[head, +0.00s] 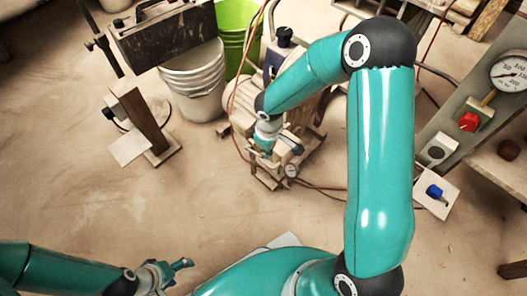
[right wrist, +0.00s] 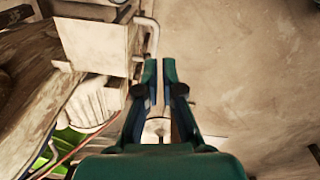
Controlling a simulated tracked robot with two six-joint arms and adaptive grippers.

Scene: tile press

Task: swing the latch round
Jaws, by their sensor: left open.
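I cannot tell for sure which part is the latch. In the right wrist view a bent metal rod (right wrist: 153,40) stands out from a pale box-like block (right wrist: 97,47), just left of and beyond the fingertips. My right gripper (right wrist: 160,65) has its two fingers slightly apart with nothing between them, and it does not visibly touch the rod. In the head view the right gripper (head: 265,150) hangs down beside a small machine with wooden parts (head: 277,172), its fingers partly hidden. My left gripper (head: 181,268) is open and empty at the bottom left, over bare floor.
A panel with a gauge (head: 511,73) and a red knob (head: 468,121) stands at the right, near a blue knob (head: 435,191) on a white plate. A white bucket (head: 195,85), a green bin (head: 236,22) and a wooden post (head: 145,120) stand behind.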

